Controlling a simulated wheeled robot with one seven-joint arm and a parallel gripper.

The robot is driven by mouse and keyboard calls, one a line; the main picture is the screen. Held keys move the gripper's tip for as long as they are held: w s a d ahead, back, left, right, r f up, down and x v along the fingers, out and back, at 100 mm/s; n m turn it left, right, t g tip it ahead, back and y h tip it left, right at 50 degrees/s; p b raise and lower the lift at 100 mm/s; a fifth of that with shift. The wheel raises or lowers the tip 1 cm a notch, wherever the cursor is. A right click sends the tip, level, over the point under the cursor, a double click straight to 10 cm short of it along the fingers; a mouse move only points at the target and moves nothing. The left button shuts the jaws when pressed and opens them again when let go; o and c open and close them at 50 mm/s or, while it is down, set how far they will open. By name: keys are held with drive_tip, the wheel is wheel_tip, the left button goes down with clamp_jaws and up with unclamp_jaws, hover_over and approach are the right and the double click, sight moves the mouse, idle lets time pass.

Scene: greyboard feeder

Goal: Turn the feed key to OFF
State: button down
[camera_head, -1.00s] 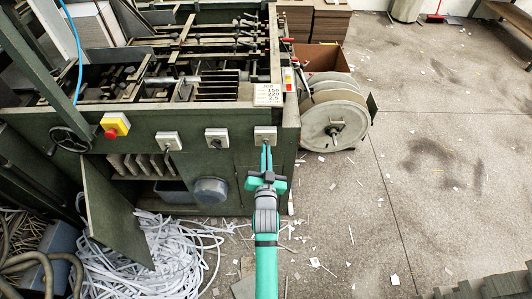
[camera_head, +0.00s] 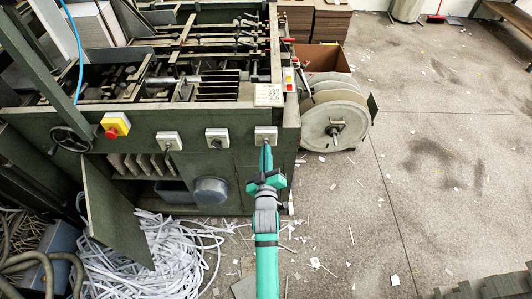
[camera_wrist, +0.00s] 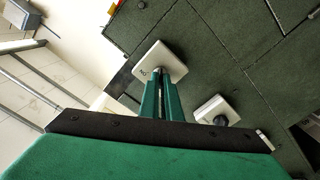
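The feed key is on the light switch plate (camera_head: 265,132) at the right end of the green machine's front panel. My gripper (camera_head: 266,156) reaches up to this plate, with its green fingertips close together at its middle. In the wrist view the plate (camera_wrist: 172,62) looks tilted and the two fingers (camera_wrist: 161,92) meet its face with only a narrow gap between them. They appear shut on the key's handle, which is hidden between them. I cannot tell the key's position.
Two similar switch plates (camera_head: 217,138) (camera_head: 169,141) and a yellow-and-red stop button (camera_head: 115,125) sit to the left. A second plate with a dark knob (camera_wrist: 217,112) shows beside my fingers. An open door (camera_head: 115,215) and tangled white strips (camera_head: 170,255) lie below left. Floor at right is mostly clear.

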drive_tip(key=shift+d+n, duration=0.1)
drive_tip(key=shift+n, duration=0.9)
drive_tip(key=c, duration=2)
unclamp_jaws()
drive_tip(key=shift+s, duration=0.1)
drive_tip(key=s, duration=1)
drive_tip(key=shift+s, duration=0.4)
